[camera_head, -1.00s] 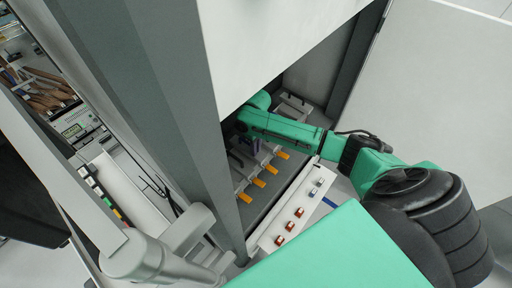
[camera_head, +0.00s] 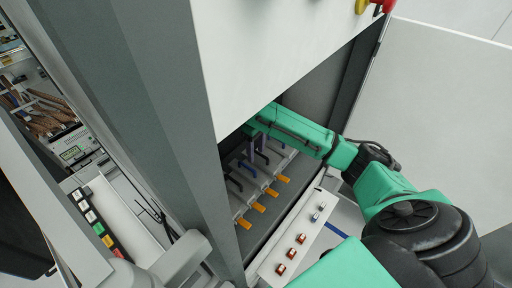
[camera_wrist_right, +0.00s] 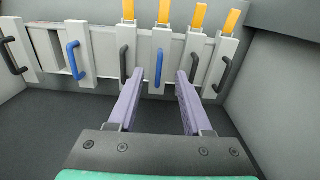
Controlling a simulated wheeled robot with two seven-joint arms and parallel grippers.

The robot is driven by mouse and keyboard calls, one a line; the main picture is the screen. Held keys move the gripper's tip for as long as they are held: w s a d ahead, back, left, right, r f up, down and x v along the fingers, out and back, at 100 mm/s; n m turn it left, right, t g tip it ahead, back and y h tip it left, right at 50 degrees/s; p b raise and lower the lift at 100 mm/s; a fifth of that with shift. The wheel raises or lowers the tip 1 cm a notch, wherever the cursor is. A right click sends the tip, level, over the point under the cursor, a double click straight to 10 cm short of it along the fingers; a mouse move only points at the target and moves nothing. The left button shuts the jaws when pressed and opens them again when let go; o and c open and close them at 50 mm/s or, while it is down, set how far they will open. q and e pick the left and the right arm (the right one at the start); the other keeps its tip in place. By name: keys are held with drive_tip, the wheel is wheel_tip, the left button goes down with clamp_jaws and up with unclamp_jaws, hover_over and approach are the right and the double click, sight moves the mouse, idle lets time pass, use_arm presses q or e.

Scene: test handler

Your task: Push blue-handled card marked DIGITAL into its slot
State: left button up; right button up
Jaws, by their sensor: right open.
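In the right wrist view, one blue handle (camera_wrist_right: 159,68) stands upright on a light grey card front, between my open fingers and beyond their tips. A second blue handle (camera_wrist_right: 73,60) is on a card front further left. No DIGITAL marking is readable, so I cannot tell which card bears it. My right gripper (camera_wrist_right: 156,82) is open and empty, pointing at the row of cards. In the head view my right gripper (camera_head: 257,146) reaches into the cabinet bay, partly hidden by its own arm. My left gripper is not seen.
Black handles (camera_wrist_right: 123,62) stand on neighbouring cards, with orange levers (camera_wrist_right: 165,12) along the row. The cabinet's grey post (camera_head: 150,130) and white upper panel (camera_head: 275,50) border the bay. A white strip with small switches (camera_head: 293,243) runs along its front.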

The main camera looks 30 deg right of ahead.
wheel_tip(320, 180, up, 3)
drive_tip(key=shift+f, duration=0.1)
idle(1.0)
